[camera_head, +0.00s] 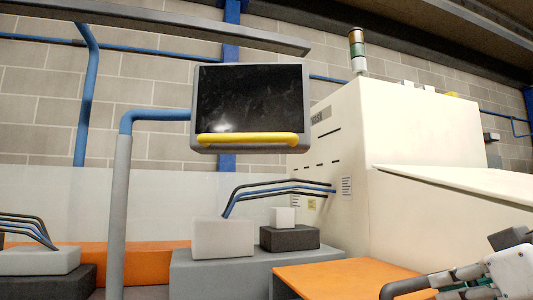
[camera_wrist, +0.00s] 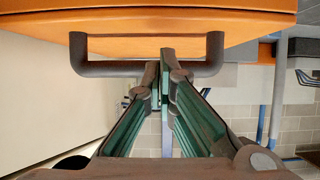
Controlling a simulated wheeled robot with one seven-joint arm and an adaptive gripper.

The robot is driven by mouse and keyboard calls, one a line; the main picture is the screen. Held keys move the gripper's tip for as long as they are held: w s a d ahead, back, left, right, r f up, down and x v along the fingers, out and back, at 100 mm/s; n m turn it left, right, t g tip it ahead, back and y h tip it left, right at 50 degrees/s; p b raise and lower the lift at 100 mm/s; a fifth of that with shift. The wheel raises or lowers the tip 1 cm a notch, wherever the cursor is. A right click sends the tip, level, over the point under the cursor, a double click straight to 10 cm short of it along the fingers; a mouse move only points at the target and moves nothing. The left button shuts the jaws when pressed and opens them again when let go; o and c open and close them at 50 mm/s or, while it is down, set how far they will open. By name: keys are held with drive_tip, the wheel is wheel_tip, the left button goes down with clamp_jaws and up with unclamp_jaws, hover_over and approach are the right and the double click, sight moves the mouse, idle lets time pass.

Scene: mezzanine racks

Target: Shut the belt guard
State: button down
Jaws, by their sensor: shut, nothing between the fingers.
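An orange panel with a dark bar handle, which I take to be the belt guard, shows at the bottom of the head view (camera_head: 345,276) and across the top of the wrist view (camera_wrist: 190,22). In the wrist view its grey handle (camera_wrist: 112,68) is a U-shaped bar. My gripper (camera_wrist: 167,58) is shut and empty, with its green-sided fingers together. The fingertips overlap the middle of the handle bar in the picture; I cannot tell whether they touch it. In the head view, part of my gripper and wrist show at the bottom right.
A large cream machine (camera_head: 400,150) stands behind and right of the orange panel. A screen with a yellow bar (camera_head: 248,139) hangs on a grey-blue post (camera_head: 118,200) at the left. Grey and white blocks (camera_head: 222,238) sit on a grey plinth (camera_head: 215,270) left of the panel.

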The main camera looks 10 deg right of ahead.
drive_tip(key=shift+s+f+b, duration=0.2)
drive_tip(key=shift+f+b, duration=1.45)
drive_tip(key=shift+f, duration=0.15)
